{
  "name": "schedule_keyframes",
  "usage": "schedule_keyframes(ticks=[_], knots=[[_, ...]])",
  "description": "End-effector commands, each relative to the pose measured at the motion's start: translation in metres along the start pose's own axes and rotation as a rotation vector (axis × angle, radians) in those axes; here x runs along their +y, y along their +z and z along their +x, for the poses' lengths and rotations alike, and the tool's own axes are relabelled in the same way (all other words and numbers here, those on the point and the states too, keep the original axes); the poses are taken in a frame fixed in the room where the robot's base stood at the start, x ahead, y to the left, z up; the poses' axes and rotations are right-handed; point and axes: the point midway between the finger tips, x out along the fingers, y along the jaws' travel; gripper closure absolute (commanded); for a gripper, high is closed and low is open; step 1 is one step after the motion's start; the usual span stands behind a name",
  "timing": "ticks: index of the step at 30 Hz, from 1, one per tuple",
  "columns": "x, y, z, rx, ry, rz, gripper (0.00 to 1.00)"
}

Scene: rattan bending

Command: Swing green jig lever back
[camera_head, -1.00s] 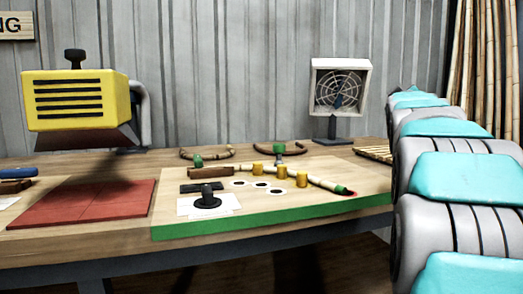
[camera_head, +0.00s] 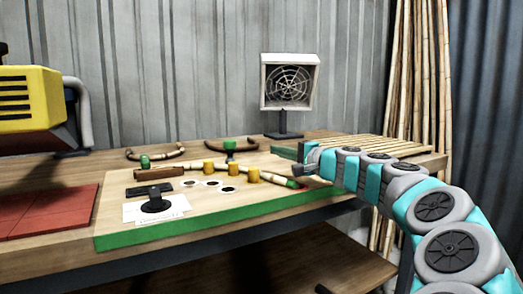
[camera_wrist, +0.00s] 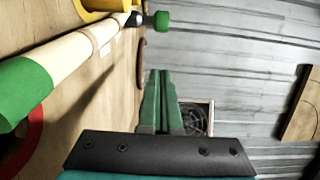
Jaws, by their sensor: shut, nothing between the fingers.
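The jig board (camera_head: 240,209) has a green front edge. A jointed pale cane (camera_head: 264,178) lies along it among yellow pegs (camera_head: 252,175). Its green end (camera_head: 292,183) is near the board's right side. This green end fills the left of the wrist view (camera_wrist: 20,90), where a green knob (camera_wrist: 162,20) also shows farther off. I cannot tell for sure which green part is the lever. My gripper (camera_head: 306,158) is shut and empty, above and just right of the cane's green end, apart from it. Its green fingers (camera_wrist: 161,75) are together in the wrist view.
Two curved canes with green parts (camera_head: 156,155) (camera_head: 232,150) lie behind the board. A black knob (camera_head: 155,203) stands on white paper at the front left. A slatted rack (camera_head: 385,147) is at right, a yellow machine (camera_head: 28,98) at left.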

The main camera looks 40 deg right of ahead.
Motion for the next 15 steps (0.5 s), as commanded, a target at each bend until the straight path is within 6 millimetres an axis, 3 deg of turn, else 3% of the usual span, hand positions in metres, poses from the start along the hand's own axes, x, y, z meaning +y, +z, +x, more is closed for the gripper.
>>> schedule_keyframes(ticks=[13, 15], knots=[[0.0, 0.0, 0.086, 0.002, 0.005, -0.007, 1.0], [0.0, 0.009, 0.094, -0.001, 0.004, -0.006, 1.0]])
